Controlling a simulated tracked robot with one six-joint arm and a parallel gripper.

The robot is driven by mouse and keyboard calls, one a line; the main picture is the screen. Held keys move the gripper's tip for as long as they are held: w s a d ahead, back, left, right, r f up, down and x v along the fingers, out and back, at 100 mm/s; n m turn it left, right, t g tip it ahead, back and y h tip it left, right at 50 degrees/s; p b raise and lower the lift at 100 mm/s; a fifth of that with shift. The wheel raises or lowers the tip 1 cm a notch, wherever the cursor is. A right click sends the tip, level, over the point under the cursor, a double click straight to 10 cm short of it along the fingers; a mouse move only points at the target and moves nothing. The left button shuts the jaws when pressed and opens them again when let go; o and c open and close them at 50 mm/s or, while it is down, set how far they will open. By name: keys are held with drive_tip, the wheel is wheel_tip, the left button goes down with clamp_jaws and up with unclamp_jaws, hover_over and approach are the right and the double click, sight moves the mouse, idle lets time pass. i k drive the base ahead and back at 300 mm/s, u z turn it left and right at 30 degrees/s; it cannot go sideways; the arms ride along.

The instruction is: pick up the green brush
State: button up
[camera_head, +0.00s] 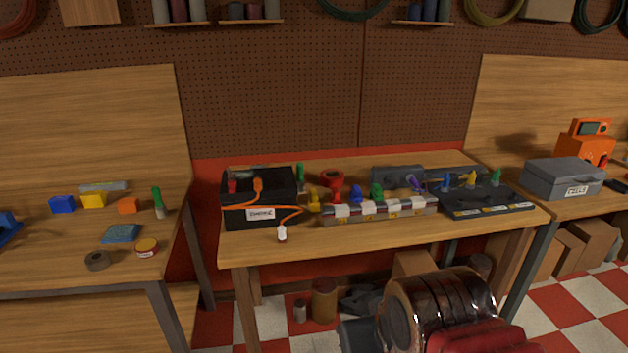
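An upright green-handled object with a pale lower end, which looks like the green brush (157,199), stands on the left wooden bench (45,270), near its right side. A similar slim green object (300,175) stands on the middle bench, behind the black box; its lower part is hidden, and I cannot tell what it is. A dark ribbed cylinder with a red part at the bottom right of the picture appears to be part of my arm. No gripper fingers show, so my gripper is out of view, away from the brush.
Near the brush lie an orange block (128,205), a yellow block (94,200), a blue block (62,204), a blue pad (121,233), a round tin (147,247) and a tape roll (97,260). The middle bench (400,234) is crowded. A gap separates the benches.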

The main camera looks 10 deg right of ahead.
sight(300, 182)
drive_tip(key=i, duration=1)
drive_tip(key=z, duration=0.05)
